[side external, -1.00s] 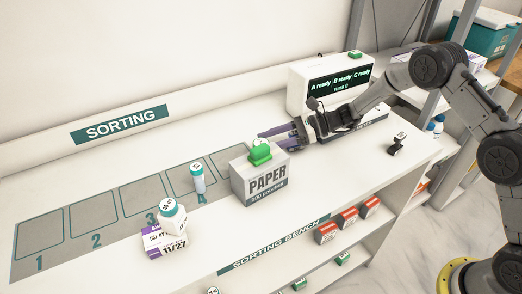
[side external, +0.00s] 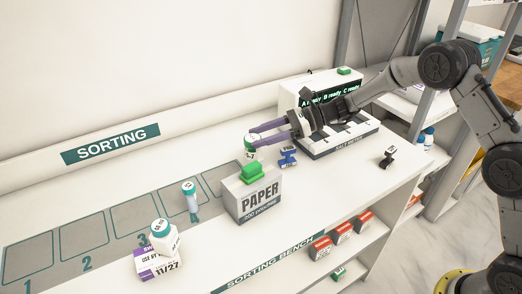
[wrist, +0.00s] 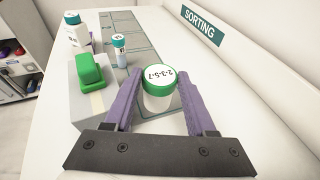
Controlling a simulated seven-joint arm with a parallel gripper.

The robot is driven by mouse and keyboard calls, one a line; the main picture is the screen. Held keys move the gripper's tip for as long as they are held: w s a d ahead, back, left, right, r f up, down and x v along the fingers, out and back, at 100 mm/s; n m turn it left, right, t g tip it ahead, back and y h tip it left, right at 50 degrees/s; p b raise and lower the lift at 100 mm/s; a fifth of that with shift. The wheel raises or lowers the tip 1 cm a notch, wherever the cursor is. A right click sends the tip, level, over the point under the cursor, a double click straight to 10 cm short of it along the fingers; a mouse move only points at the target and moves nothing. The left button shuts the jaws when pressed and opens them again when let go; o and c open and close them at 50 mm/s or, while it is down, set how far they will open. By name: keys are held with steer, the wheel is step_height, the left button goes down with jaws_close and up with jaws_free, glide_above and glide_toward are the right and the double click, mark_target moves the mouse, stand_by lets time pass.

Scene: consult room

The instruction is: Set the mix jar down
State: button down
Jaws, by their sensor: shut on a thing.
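The mix jar, a white jar with a green lid and a top label reading "2-3-5-7", is between the purple fingers of my gripper in the wrist view (wrist: 158,98). My gripper (wrist: 158,90) is shut on its sides. In the side view the jar (side external: 250,153) is behind the paper box, and my gripper (side external: 252,138) reaches it from the right. The box and the green item on it hide the jar's lower part. I cannot tell whether its base touches the bench.
The paper box (side external: 258,207) carries a green item (side external: 252,172). A blue stamp (side external: 288,156) stands near my fingers, beside the white machine (side external: 340,140). A small vial (side external: 191,199) stands around pad 4. Pads 1 and 2 are bare.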

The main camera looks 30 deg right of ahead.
mark_target(251, 134)
steer(key=s+d+r, duration=0.4)
steer(key=s+r, duration=0.2)
steer(key=shift+w+a+f, duration=0.5)
steer(key=shift+w+f, duration=1.2)
steer(key=shift+w, duration=0.5)
steer(key=shift+w+a+f, duration=0.55)
steer(key=shift+w+f, duration=1.2)
steer(key=shift+w, duration=0.45)
steer(key=shift+w+a+f, duration=0.5)
steer(key=shift+w+f, duration=1.2)
steer(key=shift+w, duration=0.5)
steer(key=shift+f, duration=1.4)
steer(key=shift+s+f, duration=0.1)
steer(key=shift+f, duration=0.1)
steer(key=shift+c, duration=1.1)
jaws_free()
